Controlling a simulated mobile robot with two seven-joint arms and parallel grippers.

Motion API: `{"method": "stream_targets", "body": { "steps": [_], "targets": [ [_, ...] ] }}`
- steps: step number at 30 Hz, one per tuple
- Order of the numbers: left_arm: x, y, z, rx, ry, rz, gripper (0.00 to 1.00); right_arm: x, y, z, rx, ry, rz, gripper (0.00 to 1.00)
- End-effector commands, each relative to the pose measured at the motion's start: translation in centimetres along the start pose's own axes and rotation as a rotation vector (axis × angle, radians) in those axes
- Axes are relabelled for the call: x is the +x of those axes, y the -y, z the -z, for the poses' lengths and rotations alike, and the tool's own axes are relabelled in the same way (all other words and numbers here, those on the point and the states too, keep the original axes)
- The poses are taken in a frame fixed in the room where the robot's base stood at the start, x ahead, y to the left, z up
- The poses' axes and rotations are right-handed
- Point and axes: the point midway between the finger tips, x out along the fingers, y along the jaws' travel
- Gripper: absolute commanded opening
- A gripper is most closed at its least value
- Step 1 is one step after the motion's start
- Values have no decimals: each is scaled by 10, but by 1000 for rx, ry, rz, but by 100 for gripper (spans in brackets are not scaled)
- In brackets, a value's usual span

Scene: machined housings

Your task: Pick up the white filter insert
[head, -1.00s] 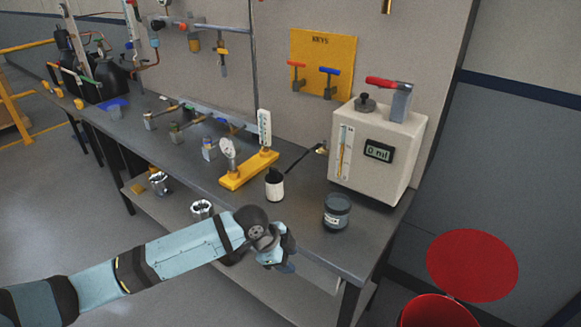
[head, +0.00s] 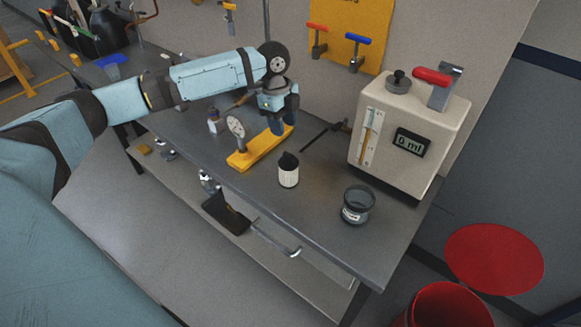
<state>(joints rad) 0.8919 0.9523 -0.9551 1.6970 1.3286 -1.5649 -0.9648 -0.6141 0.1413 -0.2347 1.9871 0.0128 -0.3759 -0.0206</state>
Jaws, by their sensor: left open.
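The white filter insert appears to be the white ribbed cylinder (head: 289,176) with a dark top, standing upright on the grey bench (head: 330,254). My left gripper (head: 283,124) is open, pointing down above the far end of a yellow stand (head: 255,152). It is behind and above the white cylinder and apart from it. I see nothing between its fingers, though the gap is small in view. My right gripper is not in view.
A dial gauge (head: 236,127) stands on the yellow stand. A dark labelled jar (head: 357,205) is right of the cylinder, with a beige metering box (head: 405,135) behind. A thin dark rod (head: 318,136) lies behind the cylinder. The bench's front right is clear.

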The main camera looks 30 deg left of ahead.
Motion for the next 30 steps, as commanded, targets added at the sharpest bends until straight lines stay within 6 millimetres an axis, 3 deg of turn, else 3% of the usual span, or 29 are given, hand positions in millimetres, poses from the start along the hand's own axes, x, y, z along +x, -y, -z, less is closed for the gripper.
{"method": "stream_targets", "body": {
  "steps": [7,14,24,30],
  "targets": [
    [46,0,0,0,-1,0,43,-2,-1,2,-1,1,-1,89],
    [63,1,0,-1,0,0,43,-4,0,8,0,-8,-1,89],
    [107,4,-4,0,0,1,43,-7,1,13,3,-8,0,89],
    [111,4,-4,0,0,2,43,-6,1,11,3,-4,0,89]
  ]
}}
